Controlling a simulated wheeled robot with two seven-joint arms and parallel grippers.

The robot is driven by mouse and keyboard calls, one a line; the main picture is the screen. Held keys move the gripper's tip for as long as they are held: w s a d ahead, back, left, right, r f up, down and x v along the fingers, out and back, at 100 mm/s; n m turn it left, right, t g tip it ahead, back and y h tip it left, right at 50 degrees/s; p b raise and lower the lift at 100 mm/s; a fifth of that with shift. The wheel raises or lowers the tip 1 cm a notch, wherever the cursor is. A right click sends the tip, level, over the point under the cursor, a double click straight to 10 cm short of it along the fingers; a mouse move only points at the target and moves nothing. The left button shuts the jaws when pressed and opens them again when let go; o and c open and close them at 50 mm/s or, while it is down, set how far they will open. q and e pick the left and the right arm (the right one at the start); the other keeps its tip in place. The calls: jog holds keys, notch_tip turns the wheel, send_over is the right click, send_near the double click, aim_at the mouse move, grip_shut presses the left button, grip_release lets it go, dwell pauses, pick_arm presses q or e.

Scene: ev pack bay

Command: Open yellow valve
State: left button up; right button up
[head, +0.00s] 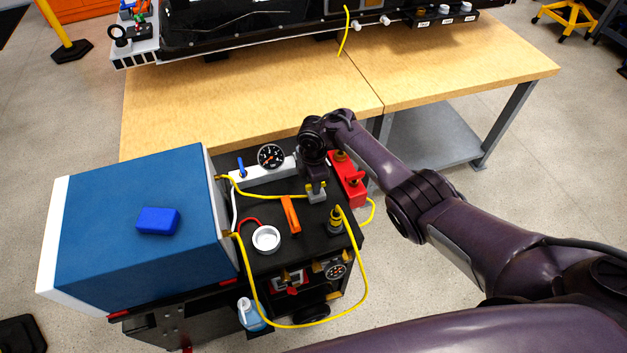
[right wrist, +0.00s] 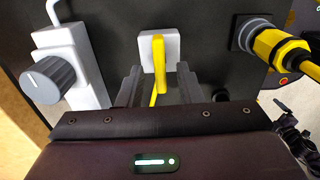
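The yellow valve shows in the right wrist view as an upright yellow handle (right wrist: 158,65) on a white block (right wrist: 172,46), with a yellow hose below it. My right gripper (right wrist: 158,84) is open, with one grey finger on each side of the handle. I see no clear contact between the fingers and the handle. In the head view my right gripper (head: 316,192) points down onto the black cart top, and the yellow handle cannot be made out there. My left gripper is not in view.
A white manifold with a gauge (head: 271,156), an orange lever (head: 291,214), a white cup (head: 266,239) and a red box (head: 348,180) crowd the black top. A black-and-yellow connector (head: 335,222) and yellow hose lie close by. A blue box (head: 135,260) stands left.

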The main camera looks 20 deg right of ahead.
notch_tip(320, 180, up, 8)
jog(key=shift+f+p, duration=0.1)
jog(key=shift+p, duration=1.05)
